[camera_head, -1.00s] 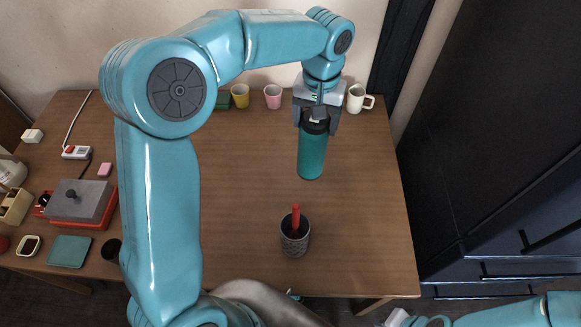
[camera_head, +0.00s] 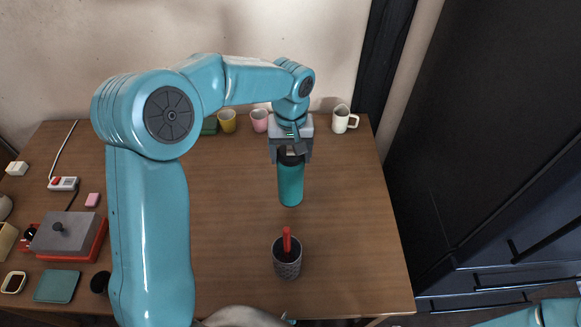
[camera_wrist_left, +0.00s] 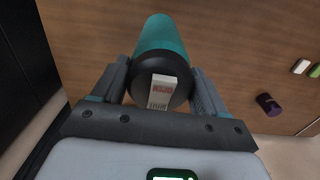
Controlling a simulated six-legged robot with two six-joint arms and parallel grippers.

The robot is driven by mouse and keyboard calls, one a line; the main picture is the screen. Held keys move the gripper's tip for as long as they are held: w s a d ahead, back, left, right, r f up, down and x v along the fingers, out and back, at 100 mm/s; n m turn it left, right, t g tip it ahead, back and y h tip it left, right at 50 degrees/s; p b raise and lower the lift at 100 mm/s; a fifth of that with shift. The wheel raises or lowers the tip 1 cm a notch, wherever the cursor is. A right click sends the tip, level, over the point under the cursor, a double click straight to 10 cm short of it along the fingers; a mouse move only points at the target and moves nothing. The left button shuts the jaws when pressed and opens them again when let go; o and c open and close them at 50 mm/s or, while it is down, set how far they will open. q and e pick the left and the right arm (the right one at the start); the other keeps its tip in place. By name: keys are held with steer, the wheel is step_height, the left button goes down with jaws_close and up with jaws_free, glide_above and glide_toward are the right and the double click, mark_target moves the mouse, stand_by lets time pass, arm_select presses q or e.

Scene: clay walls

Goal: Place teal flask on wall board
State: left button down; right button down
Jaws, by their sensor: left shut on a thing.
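The teal flask (camera_head: 290,185) hangs upright with its dark cap up, over the middle of the wooden table (camera_head: 345,225). My left gripper (camera_head: 290,153) is shut on it near the cap. In the left wrist view, the fingers of my left gripper (camera_wrist_left: 168,88) lie on both sides of the black cap of the flask (camera_wrist_left: 160,38). A small white tag with reddish marks shows on the cap. I cannot make out a wall board in these views. My right gripper is out of view; only part of the right arm shows at the bottom right.
A grey cup (camera_head: 287,265) with a red item stands in front of the flask. A yellow mug (camera_head: 228,122), a pink mug (camera_head: 260,121) and a white mug (camera_head: 340,121) line the back. A grey-and-red box (camera_head: 66,233) sits left. A dark cabinet (camera_head: 485,130) stands right.

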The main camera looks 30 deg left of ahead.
mark_target(291, 176)
arm_select(q)
step_height(291, 176, down, 6)
steer(key=shift+r, duration=0.15)
stand_by(0.3)
jaws_free()
